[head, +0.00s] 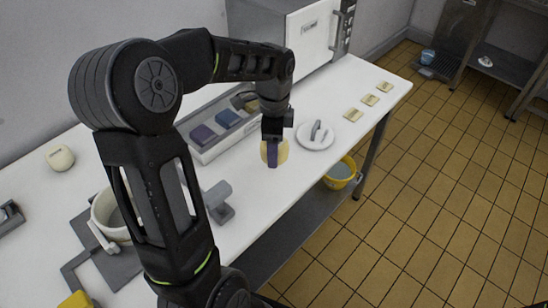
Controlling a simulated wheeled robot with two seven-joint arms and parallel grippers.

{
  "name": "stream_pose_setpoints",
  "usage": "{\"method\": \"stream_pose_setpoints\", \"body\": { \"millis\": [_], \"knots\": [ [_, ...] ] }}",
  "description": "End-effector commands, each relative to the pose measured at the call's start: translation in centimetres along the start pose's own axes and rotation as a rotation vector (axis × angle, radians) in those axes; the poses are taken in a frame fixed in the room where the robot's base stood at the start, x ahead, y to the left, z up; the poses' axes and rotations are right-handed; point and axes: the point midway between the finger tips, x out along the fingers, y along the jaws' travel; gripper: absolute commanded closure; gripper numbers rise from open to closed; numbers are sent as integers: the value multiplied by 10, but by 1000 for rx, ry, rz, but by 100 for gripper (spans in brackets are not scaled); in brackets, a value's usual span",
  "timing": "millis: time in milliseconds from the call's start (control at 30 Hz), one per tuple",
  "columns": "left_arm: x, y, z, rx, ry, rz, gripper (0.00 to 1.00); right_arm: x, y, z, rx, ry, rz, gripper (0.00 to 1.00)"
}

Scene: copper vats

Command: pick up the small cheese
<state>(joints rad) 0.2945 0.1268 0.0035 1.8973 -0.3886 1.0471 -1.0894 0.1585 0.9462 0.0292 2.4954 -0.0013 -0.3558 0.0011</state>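A round, flat, pale yellow piece (282,153), which looks like a cheese, lies on the white worktop in the head view. My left gripper (272,150) points down directly over it and hides part of it. A narrow purple piece shows at the gripper's lower end, in front of the yellow round; I cannot tell whether it is a finger or something held. I cannot see a gap between the fingers, nor whether they touch the yellow round. Several small pale yellow squares (353,114) lie farther right on the worktop. My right gripper is out of view.
A white plate with a grey handled piece (316,135) is close right of the gripper. A tray with purple and blue blocks (203,135) is to its left, and a pot (112,213) is nearer. A yellow bucket (340,171) stands below the worktop edge.

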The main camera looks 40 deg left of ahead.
Motion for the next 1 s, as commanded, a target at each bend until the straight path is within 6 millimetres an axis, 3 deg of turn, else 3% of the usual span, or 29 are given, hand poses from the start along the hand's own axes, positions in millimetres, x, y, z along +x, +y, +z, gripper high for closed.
{"method": "stream_pose_setpoints", "body": {
  "millis": [100,300,1000],
  "knots": [
    [-23,-1,0,1,1,-5,88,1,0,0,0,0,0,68],
    [-41,-1,0,1,0,-3,88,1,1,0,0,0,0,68],
    [-40,-1,-3,-11,0,-1,88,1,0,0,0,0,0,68]
  ]
}}
